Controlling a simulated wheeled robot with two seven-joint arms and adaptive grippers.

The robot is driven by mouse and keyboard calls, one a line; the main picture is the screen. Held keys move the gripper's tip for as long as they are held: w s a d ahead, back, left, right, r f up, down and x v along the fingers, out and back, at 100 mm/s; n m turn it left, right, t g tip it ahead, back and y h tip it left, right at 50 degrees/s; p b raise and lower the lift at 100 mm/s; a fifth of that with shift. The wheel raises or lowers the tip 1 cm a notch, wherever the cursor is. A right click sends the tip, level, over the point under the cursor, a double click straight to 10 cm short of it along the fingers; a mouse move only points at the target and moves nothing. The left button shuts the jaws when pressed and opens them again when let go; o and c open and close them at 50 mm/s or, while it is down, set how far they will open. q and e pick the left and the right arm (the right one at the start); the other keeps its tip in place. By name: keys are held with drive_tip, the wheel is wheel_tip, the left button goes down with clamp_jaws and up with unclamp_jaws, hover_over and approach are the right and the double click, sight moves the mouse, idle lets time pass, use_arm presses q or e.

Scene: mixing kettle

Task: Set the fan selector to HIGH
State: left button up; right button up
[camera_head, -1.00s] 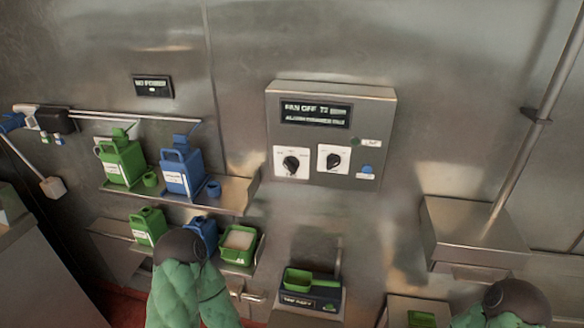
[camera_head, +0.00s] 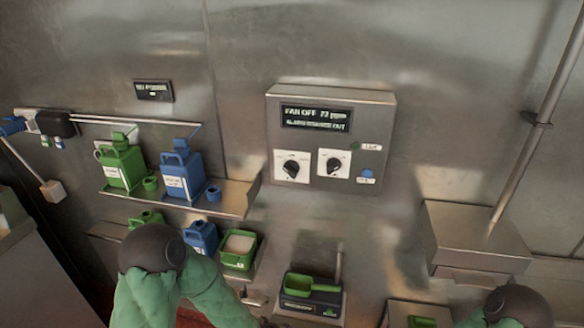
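The control box (camera_head: 330,139) is mounted on the metal wall. Its display (camera_head: 316,117) appears to read "FAN OFF" with a ppm value, and a blurred second line. Below it are two white plates with black knobs, a left knob (camera_head: 291,168) and a right knob (camera_head: 333,164). Their printing is too small to tell which is the fan selector or its setting. My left arm (camera_head: 160,285) comes up at the lower left, below and left of the box. My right arm (camera_head: 515,308) shows only at the bottom right corner. Neither gripper's fingers can be seen.
A green tray (camera_head: 239,250) sits lower. A metal hood (camera_head: 473,238) with a pipe stands right. The wall before the knobs is clear.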

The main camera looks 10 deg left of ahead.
use_arm(q)
drive_tip(key=w+r+t, duration=0.3)
drive_tip(key=w+r, duration=0.4)
drive_tip(key=r, duration=0.3)
drive_tip(key=n+t+y, duration=0.3)
drive_tip(key=n+t, duration=0.3)
drive_tip(key=t, duration=0.4)
approach(289, 171)
drive_tip(key=shift+w+a+r+b, duration=0.1)
drive_tip(key=shift+w+b, duration=0.3)
drive_tip(key=shift+w, duration=3.7)
drive_tip(key=shift+w, duration=0.15)
drive_tip(key=shift+w, duration=0.3)
drive_tip(key=shift+c, duration=0.2)
clamp_jaws()
